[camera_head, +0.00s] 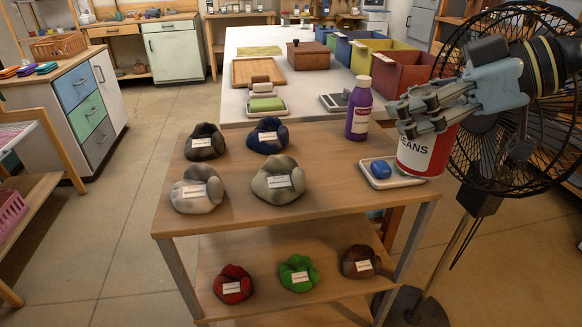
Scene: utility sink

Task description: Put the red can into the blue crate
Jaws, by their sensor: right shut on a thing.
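The red can (424,158), with a white label band, hangs upright in my right gripper (408,118) at the right of the head view. The gripper's fingers are shut on its upper part and hide its top rim. The can is at the right end of the wooden table, overlapping a small tray in the picture. The blue crate (342,50) stands on the white table farther back, left of the can, in a row of coloured crates. My left gripper is not in view.
A purple bottle (359,112) and a tray with a blue soap (381,169) are close to the can. A yellow crate (362,62) and a red crate (391,78) stand nearer than the blue one. A black fan (500,150) is at the right.

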